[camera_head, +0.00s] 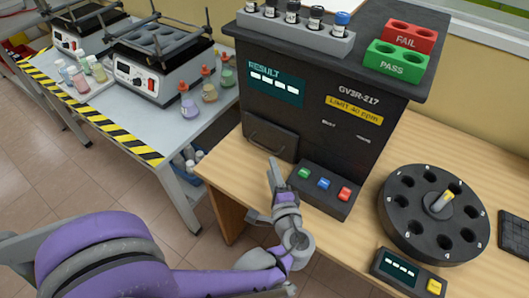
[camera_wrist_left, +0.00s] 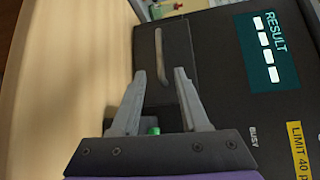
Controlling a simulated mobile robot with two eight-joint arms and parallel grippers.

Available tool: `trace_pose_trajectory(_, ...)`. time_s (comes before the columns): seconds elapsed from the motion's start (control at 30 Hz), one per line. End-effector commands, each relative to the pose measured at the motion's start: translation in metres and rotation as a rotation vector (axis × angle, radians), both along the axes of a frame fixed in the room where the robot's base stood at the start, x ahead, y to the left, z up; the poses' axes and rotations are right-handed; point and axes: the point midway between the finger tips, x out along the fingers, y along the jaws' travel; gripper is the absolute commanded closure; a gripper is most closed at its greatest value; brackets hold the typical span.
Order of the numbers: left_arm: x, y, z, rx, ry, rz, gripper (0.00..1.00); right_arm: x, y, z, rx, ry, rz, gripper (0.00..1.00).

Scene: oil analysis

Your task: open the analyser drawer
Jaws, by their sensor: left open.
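The black analyser (camera_head: 325,100) stands on the wooden table, with a RESULT display and a yellow limit label. Its drawer (camera_head: 270,137) is low on the left of the front face and looks closed, with a curved grey handle (camera_head: 265,149). The drawer (camera_wrist_left: 165,50) and handle (camera_wrist_left: 161,55) also show in the left wrist view. My left gripper (camera_head: 274,168) is in front of the drawer, just below the handle in the head view. In the wrist view its two fingers (camera_wrist_left: 159,75) are apart, with the handle beyond and between the tips; contact is not clear. My right gripper is not in view.
A button box (camera_head: 325,190) with green, blue and red buttons juts out right of my left gripper. A black carousel (camera_head: 435,212) and small display unit (camera_head: 408,272) stand on the right of the wooden table (camera_head: 225,168). A grey side table (camera_head: 190,130) holds bottles and heaters.

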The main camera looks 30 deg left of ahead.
Motion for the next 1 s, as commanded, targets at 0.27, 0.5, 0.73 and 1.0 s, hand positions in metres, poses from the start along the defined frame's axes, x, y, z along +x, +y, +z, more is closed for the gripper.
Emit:
trace_pose_trajectory(0.27, 0.038, 0.036, -0.008, -0.001, 0.002, 0.006, 0.55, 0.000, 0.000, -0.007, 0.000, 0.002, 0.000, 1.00)
trace_pose_trajectory(0.5, 0.065, 0.058, -0.012, -0.002, 0.002, 0.003, 0.55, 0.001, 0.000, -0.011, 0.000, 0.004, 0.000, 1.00)
trace_pose_trajectory(0.73, 0.072, 0.065, -0.013, -0.003, 0.001, 0.002, 0.55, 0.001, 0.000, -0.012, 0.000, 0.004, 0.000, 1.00)
trace_pose_trajectory(1.0, 0.072, 0.064, -0.013, -0.003, 0.001, 0.002, 0.68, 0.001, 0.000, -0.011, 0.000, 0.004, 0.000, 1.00)
